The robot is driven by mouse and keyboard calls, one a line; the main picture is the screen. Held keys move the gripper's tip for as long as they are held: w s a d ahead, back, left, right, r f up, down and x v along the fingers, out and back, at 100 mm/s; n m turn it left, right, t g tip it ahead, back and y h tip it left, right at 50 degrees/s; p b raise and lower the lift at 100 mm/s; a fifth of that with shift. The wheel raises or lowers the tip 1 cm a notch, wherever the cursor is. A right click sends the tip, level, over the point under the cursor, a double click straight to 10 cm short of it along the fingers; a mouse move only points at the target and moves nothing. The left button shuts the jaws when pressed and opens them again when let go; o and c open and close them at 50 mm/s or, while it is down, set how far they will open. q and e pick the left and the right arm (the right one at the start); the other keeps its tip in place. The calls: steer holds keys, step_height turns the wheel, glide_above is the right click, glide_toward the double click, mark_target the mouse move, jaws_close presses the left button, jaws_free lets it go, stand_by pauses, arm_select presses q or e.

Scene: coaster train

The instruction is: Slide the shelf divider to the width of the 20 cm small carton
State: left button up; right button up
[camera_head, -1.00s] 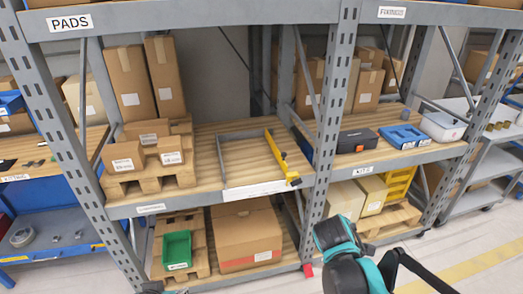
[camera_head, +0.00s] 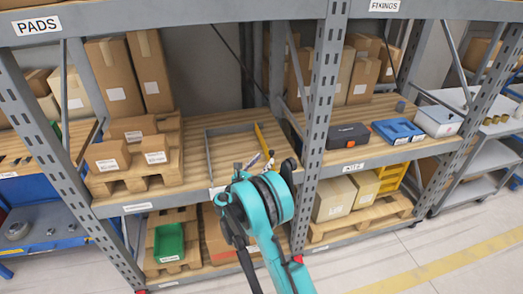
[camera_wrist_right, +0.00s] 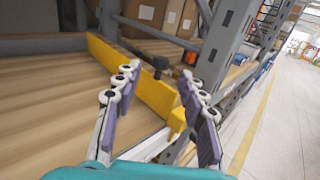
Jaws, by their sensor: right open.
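The yellow shelf divider (camera_head: 262,140) stands on the middle wooden shelf, at the right side of a grey frame (camera_head: 207,155). In the right wrist view the yellow divider (camera_wrist_right: 128,80) runs away between my open fingers, with a dark knob on or behind it. My right gripper (camera_wrist_right: 160,75) is open and empty at the divider's front end; whether it touches is unclear. In the head view my right gripper (camera_head: 256,163) hides that front end. Several small cartons (camera_head: 107,161) sit on a pallet left of the frame; which is the 20 cm one I cannot tell. My left gripper is not in view.
A slotted grey post (camera_head: 319,110) stands just right of the divider. Beyond it are a black case (camera_head: 348,136) and a blue tray (camera_head: 398,131). A green bin (camera_head: 169,243) sits on the lower level. The shelf boards between the pallet and the divider look bare.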

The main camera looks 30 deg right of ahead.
mark_target(270, 153)
steer(key=b+x, duration=0.1)
steer(key=x, duration=0.6)
steer(key=shift+w+d+b, duration=0.1)
steer(key=shift+d+b, duration=0.05)
steer(key=shift+b, duration=0.15)
jaws_close()
